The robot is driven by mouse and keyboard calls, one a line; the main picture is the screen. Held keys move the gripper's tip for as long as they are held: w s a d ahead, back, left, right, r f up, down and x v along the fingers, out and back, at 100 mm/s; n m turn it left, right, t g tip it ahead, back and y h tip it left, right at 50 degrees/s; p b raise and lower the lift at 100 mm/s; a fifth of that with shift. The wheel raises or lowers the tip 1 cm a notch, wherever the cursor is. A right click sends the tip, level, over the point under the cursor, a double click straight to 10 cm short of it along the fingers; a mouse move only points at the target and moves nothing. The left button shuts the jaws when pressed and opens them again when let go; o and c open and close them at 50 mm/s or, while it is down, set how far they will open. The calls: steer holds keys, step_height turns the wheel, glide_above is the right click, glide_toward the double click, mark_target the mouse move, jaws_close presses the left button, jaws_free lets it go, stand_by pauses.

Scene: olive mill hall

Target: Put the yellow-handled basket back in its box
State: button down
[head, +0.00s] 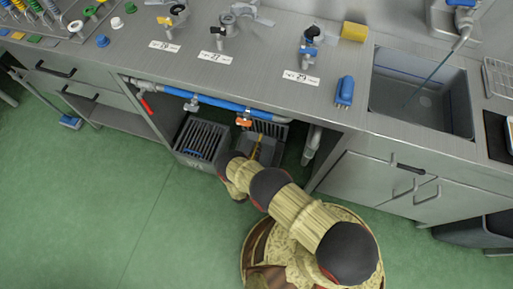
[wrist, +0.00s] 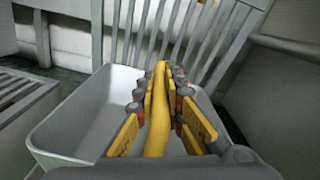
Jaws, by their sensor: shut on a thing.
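In the wrist view my gripper (wrist: 165,82) is shut on the yellow handle (wrist: 158,130), with a finger on each side of it. My arm hides most of the gripper there, and the basket's underside is hidden.
A blue pipe (head: 235,106) with an orange-handled valve (head: 243,122) crosses above the opening. A grey drain pipe (head: 311,145) and cabinet (head: 375,182) bound the right. Green floor is free at left.

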steer(key=shift+s, duration=0.1)
steer(key=shift+f, duration=3.6)
steer(key=c, duration=1.8)
jaws_free()
steer(key=o, duration=0.6)
steer(key=shift+o, duration=0.2)
